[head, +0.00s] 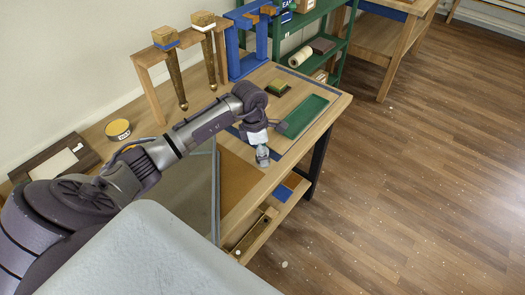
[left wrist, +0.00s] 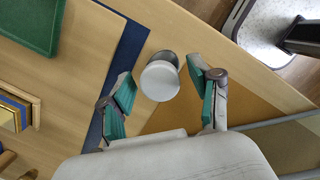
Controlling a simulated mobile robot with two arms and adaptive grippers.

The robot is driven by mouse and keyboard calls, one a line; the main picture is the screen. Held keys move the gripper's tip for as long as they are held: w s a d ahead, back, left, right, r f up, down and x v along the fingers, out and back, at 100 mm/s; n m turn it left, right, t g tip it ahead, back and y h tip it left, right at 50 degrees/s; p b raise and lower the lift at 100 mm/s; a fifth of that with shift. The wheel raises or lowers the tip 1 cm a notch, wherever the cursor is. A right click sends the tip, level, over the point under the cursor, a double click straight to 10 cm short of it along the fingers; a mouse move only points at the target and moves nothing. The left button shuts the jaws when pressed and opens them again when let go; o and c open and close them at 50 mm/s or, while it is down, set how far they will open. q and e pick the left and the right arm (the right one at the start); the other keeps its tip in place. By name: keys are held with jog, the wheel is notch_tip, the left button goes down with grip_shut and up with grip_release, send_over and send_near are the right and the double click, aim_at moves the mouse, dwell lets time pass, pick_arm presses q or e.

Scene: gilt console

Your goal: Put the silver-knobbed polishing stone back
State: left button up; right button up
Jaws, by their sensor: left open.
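A small grey-silver piece with a round, shiny knob (left wrist: 160,80), which looks like the silver-knobbed polishing stone, stands on the wooden workbench near its front edge. In the head view it shows just below my left gripper, as a grey upright piece (head: 262,157). My left gripper (head: 264,143) is open and points down over it. In the left wrist view the knob sits between the two spread green-padded fingers, with gaps on both sides. The knob hides most of the stone's body. My right gripper is in neither view.
Wooden (head: 150,85) and blue (head: 236,50) racks stand along the wall. A yellow tin (head: 118,130) sits at the left.

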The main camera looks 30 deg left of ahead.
aim_at(257, 158)
pick_arm(q)
jog(key=shift+r, duration=0.25)
jog(key=shift+a+r, duration=0.1)
jog(key=shift+r, duration=0.25)
notch_tip(257, 158, up, 11)
jog(key=s+a+b, duration=0.1)
jog(key=shift+b, duration=0.35)
jog(key=shift+s+a, duration=0.15)
jog(key=shift+a, duration=0.05)
